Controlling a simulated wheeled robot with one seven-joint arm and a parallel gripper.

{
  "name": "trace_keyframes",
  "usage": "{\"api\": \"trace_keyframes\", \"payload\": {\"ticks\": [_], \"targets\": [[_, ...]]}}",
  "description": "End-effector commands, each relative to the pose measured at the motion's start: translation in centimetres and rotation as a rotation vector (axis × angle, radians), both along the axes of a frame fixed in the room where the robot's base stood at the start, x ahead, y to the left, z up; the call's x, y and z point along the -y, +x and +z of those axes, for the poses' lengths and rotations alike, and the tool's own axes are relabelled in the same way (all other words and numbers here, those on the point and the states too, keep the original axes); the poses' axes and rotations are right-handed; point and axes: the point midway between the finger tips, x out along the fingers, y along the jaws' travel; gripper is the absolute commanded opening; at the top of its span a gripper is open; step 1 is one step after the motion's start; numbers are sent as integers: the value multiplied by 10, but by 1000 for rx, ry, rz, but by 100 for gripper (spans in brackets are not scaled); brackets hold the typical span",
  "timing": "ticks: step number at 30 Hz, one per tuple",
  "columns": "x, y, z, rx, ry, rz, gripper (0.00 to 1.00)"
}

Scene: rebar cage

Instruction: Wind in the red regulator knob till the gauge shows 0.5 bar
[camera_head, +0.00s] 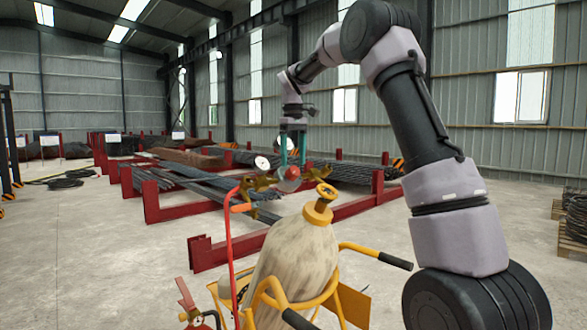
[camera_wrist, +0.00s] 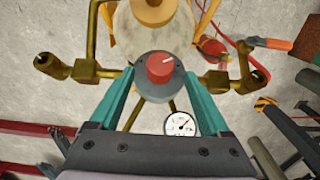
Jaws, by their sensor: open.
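The red regulator knob (camera_wrist: 160,68) sits on a grey round body in the wrist view, with a short pale mark on its top. In the head view the knob (camera_head: 292,172) shows small below my gripper. My gripper (camera_wrist: 158,82) is open, its two teal fingers on either side of the knob; I cannot tell whether they touch it. In the head view my gripper (camera_head: 292,158) points down over the regulator. The white gauge (camera_wrist: 181,124) has a red needle, but its scale is too small to read. Another white gauge (camera_head: 262,163) shows left of my gripper.
A pale gas cylinder (camera_head: 295,255) with a yellow valve wheel (camera_head: 326,191) stands in a yellow trolley (camera_head: 335,293). Brass fittings (camera_wrist: 218,80) flank the regulator. A red hose (camera_head: 228,240) hangs at the left. Red racks with rebar (camera_head: 205,180) lie behind.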

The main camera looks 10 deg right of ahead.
Motion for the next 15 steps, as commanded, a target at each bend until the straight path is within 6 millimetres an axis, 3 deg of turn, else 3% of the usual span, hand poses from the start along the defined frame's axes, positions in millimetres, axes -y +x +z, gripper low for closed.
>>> {"api": "trace_keyframes", "payload": {"ticks": [6,15], "targets": [[0,0,-27,-1,-1,0,80],[0,0,-33,1,1,-1,80]]}}
